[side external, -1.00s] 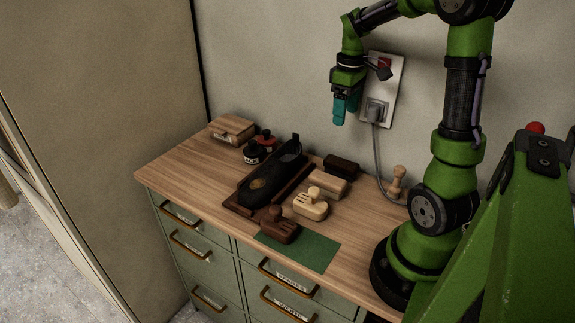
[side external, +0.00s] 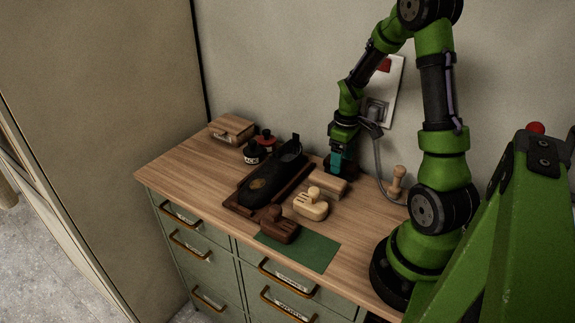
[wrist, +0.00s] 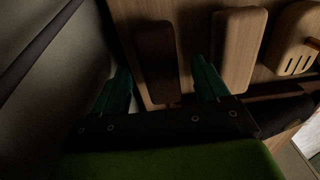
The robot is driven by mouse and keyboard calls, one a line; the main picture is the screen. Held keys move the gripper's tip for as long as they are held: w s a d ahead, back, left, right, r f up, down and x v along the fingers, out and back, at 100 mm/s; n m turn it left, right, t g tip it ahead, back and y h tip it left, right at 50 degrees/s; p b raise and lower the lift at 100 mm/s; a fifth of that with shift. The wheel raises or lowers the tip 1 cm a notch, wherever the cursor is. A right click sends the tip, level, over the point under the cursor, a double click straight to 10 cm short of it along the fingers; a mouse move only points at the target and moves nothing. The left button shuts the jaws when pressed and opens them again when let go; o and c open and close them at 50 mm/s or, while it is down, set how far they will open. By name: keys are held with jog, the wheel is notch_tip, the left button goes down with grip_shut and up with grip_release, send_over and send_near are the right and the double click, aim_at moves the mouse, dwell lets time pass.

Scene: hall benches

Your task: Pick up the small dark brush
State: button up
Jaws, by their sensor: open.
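The small dark brush (wrist: 155,48) is a dark brown block with rounded corners. In the wrist view it lies between the two teal fingers of my gripper (wrist: 161,70), with a gap on each side. In the side view my gripper (side external: 338,166) is down at the brush (side external: 353,170) near the wall and hides much of it. The jaws are open and hold nothing. From these views I cannot tell exactly how low the fingertips are beside the brush.
A pale block (side external: 327,184) lies close beside the brush, also in the wrist view (wrist: 240,45). A wall socket (side external: 377,108) with cable is behind.

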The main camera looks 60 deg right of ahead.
jog(key=shift+f, duration=0.9)
jog(key=shift+c, duration=0.3)
jog(key=c, duration=1)
jog(key=shift+r, duration=0.2)
jog(key=shift+a+r, duration=0.15)
jog(key=shift+r, duration=0.05)
notch_tip(320, 180, up, 11)
jog(key=a, duration=1.9)
jog(key=shift+a, duration=0.4)
